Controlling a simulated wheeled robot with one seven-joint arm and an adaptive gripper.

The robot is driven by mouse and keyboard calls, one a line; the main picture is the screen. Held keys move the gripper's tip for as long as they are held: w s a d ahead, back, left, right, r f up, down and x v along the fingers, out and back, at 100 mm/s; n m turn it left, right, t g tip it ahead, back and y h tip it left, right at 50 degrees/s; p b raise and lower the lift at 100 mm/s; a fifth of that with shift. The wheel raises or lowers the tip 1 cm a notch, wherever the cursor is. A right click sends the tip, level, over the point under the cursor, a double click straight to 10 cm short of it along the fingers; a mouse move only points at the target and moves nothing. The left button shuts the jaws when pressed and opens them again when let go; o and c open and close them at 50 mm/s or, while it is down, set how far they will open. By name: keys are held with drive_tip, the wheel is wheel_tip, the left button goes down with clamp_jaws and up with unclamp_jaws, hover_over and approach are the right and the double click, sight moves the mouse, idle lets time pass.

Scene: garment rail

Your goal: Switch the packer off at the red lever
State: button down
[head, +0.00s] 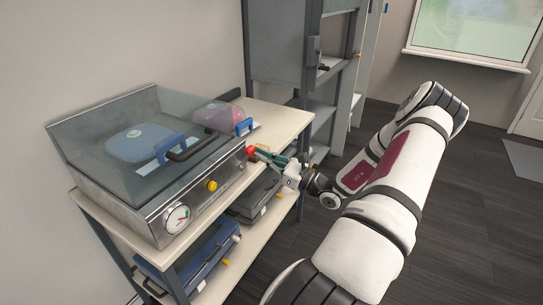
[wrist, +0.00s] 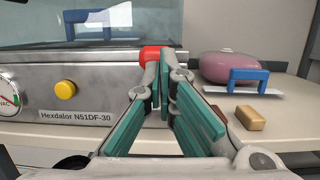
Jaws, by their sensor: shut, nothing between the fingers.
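The packer (head: 150,190) is a metal box with a clear lid, on the top of a shelf unit. The lid looks closed over a blue item (head: 138,142). The red lever (head: 252,153) is at the right end of the packer's front; its red end also shows in the wrist view (wrist: 152,53). My gripper (head: 262,154) is shut and empty, with its fingertips right at the lever. In the wrist view the fingertips (wrist: 165,75) partly cover the lever's lower part. I cannot tell whether they touch it.
A yellow button (wrist: 65,90) and a pressure gauge (head: 177,218) are on the packer's front. A pink item with a blue handle (wrist: 232,68) and a small tan block (wrist: 250,118) lie to the right. Cases (head: 190,258) fill the lower shelves. A grey cabinet (head: 280,45) stands behind.

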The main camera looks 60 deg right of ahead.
drive_tip(key=shift+w+r+g+p, duration=0.35)
drive_tip(key=shift+r+g+p, duration=0.05)
drive_tip(key=shift+g+p, duration=0.25)
